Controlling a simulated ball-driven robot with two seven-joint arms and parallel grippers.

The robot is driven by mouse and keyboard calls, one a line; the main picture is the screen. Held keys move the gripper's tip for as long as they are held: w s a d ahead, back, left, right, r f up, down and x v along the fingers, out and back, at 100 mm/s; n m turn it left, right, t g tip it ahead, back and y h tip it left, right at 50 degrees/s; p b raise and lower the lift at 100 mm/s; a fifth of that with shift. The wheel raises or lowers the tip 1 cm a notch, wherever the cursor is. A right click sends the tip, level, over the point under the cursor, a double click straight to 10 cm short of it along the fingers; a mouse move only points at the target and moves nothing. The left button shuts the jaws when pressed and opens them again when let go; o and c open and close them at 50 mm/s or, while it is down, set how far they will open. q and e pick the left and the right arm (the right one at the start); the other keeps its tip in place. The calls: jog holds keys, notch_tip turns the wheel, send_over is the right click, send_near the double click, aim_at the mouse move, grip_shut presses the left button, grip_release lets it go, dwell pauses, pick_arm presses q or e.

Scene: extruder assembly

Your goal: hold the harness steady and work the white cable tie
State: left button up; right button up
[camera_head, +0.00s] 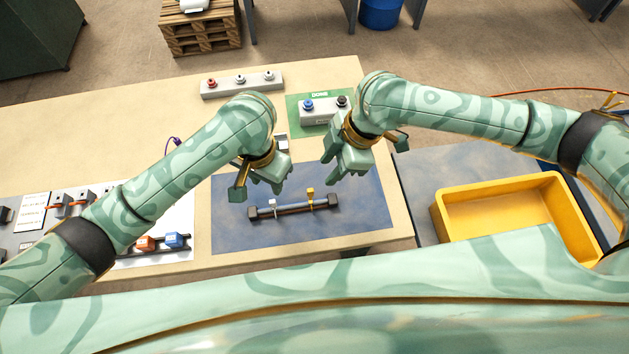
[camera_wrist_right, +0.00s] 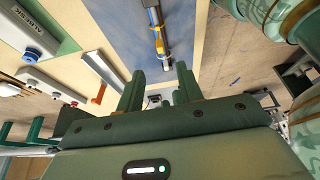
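The harness (camera_head: 292,208) is a dark bar with thin cables along it, lying on a blue mat (camera_head: 232,232). The white cable tie (camera_head: 272,203) stands up on its left part; a yellow tie (camera_head: 310,193) is on its right part. My left gripper (camera_head: 267,184) is above the mat, up and left of the white tie, apparently open and empty. My right gripper (camera_head: 345,172) is above the mat's upper right, clear of the harness. In the right wrist view its fingers (camera_wrist_right: 160,92) are apart with nothing between; the harness (camera_wrist_right: 156,28) lies beyond them.
A yellow bin (camera_head: 480,238) stands at the right. Grey button boxes (camera_head: 241,85) and (camera_head: 322,116) sit at the back, the second on a green mat. Orange and blue connectors (camera_head: 173,240) are at the left. The mat around the harness is clear.

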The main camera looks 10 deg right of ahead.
aim_at(312, 190)
jog(key=x, duration=1.3)
jog(key=shift+a, duration=0.1)
grip_shut()
pick_arm(q)
jog(key=shift+c, duration=0.8)
